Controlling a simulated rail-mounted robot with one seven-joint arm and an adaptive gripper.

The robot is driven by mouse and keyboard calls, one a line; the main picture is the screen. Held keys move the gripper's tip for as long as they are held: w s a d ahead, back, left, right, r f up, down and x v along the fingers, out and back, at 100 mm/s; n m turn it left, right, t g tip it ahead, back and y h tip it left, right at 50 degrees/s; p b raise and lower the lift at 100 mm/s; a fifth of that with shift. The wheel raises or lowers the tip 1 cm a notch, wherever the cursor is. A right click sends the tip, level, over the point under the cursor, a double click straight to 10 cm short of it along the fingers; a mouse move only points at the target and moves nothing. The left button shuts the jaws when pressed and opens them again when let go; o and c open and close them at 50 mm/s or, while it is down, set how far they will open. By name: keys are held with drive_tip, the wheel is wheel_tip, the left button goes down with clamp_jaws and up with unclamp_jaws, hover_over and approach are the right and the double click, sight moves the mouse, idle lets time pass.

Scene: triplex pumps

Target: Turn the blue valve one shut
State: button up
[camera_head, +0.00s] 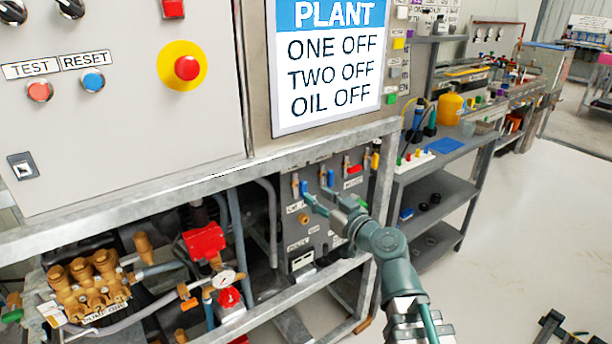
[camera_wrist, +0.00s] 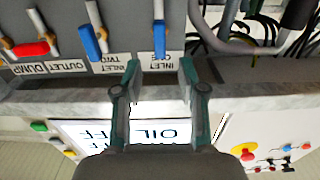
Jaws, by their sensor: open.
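Blue valve one (camera_wrist: 160,39) is a blue lever on a pipe above a label reading INLET ONE, upside down in the wrist view. Its lever lies along the pipe. My gripper (camera_wrist: 159,66) is open, with one teal finger to each side of the lever's line. The fingertips are close to the lever's end; I cannot tell whether they touch it. In the head view my gripper (camera_head: 318,202) reaches the valve panel, where the blue valve one lever (camera_head: 304,187) shows small beside the fingers.
A second blue lever (camera_wrist: 93,43), labelled INLET TWO, sits beside valve one, with a red lever (camera_wrist: 29,49) beyond it. Hoses (camera_wrist: 235,40) run on the other side. A metal frame rail (camera_head: 200,178) crosses above the panel.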

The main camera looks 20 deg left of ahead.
sight(305, 187)
drive_tip(key=x, duration=0.5)
drive_tip(key=shift+w+a, duration=0.25)
drive_tip(key=shift+a, duration=0.05)
clamp_jaws()
